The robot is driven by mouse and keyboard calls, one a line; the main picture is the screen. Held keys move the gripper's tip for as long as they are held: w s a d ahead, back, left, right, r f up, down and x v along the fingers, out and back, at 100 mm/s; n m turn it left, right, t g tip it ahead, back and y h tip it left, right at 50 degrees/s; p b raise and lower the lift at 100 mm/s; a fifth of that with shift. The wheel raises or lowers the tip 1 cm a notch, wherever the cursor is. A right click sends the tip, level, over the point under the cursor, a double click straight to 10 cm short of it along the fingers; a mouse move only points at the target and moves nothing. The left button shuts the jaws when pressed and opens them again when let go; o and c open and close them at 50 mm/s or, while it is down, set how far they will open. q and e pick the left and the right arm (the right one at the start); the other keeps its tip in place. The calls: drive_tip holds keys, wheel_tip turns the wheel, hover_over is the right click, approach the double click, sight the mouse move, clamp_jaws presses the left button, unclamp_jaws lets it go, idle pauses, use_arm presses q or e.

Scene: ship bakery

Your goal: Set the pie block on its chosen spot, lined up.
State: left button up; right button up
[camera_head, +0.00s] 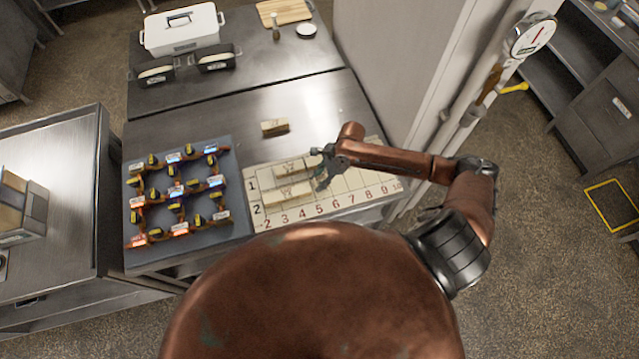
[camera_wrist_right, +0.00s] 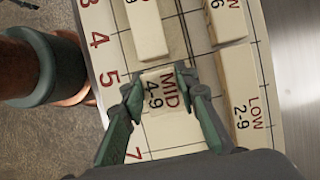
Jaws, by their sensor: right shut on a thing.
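My right gripper (camera_head: 321,179) reaches over the numbered board (camera_head: 357,192) from the right. In the right wrist view its fingers (camera_wrist_right: 165,97) are shut on a pale block marked "MID 4-9" (camera_wrist_right: 165,92). The block lies near the number 5 edge of the board. Its short side faces a plain pale block (camera_wrist_right: 147,28) in the same row, with a small gap. I cannot tell whether the held block touches the board. A pale piece marked "LOW 2-9" (camera_wrist_right: 241,82) lies in the row beside it. My left gripper is out of view.
Another loose block (camera_head: 275,127) lies on the steel table beyond the board. A dark tray (camera_head: 237,232) with several small bracketed items stands left of the board. The board's right half is clear. A white lidded box (camera_head: 181,28) stands at the back left.

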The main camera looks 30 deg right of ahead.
drive_tip(key=shift+s+f, duration=0.1)
drive_tip(key=shift+f, duration=1.1)
drive_tip(key=o, duration=1.1)
drive_tip(key=shift+f, duration=0.1)
drive_tip(key=v, duration=1.2)
